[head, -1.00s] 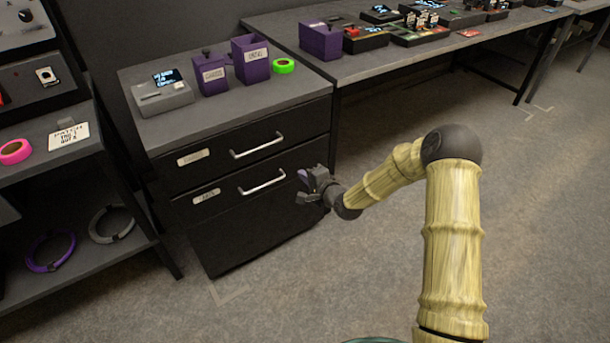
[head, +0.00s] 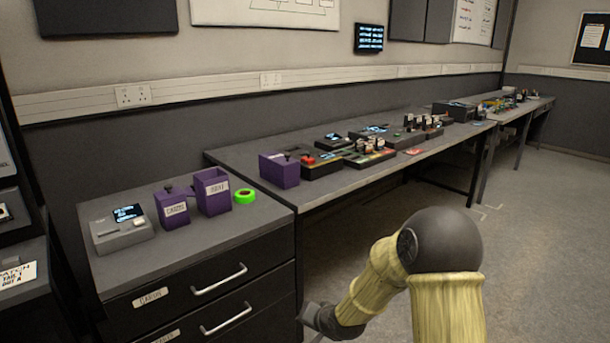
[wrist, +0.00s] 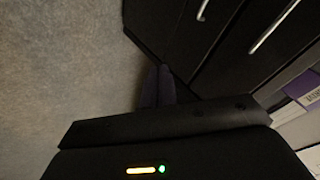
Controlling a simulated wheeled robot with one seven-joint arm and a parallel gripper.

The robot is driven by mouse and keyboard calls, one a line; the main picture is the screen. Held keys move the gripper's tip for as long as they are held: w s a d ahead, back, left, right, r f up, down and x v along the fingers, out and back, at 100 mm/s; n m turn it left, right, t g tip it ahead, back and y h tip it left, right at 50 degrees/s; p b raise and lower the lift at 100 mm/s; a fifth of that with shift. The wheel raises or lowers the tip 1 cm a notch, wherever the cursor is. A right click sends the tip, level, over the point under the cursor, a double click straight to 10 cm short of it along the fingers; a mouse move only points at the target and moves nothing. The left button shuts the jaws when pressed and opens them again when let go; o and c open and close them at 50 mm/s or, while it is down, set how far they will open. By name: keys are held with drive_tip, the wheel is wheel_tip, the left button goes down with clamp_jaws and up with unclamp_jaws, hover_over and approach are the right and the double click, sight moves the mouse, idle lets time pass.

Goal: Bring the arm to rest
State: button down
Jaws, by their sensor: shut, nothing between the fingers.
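My arm (head: 375,280) is folded low in front of the drawer cabinet in the head view. Its wrist end (head: 322,318) is at the bottom edge of that view, and the fingers are cut off there. In the wrist view my gripper (wrist: 157,85) is shut, with its dark fingers together and nothing held. The fingers point towards the floor and the cabinet's lower corner, apart from the drawer handles.
The drawer cabinet (head: 215,295) has two bar handles and holds a grey device (head: 122,232), purple bins (head: 213,192) and green tape (head: 245,196). A long workbench (head: 340,185) carries several devices. Carpet floor (head: 540,250) is clear at right.

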drive_tip(key=s+d+r+n+g+h, duration=0.1)
drive_tip(key=s+d+r+g, duration=0.15)
drive_tip(key=s+d, duration=0.4)
drive_tip(key=s+d+r+n+g+h, duration=0.1)
drive_tip(key=s+d+r+n+h, duration=0.15)
drive_tip(key=s, duration=0.65)
drive_tip(key=s+d+r+g+h, duration=0.1)
drive_tip(key=s+d+r, duration=0.35)
drive_tip(key=s, duration=0.35)
wheel_tip(320, 180, up, 29)
drive_tip(key=p, duration=3)
drive_tip(key=shift+w+d+r, duration=0.2)
drive_tip(key=shift+w+d, duration=0.05)
drive_tip(key=shift+w, duration=0.1)
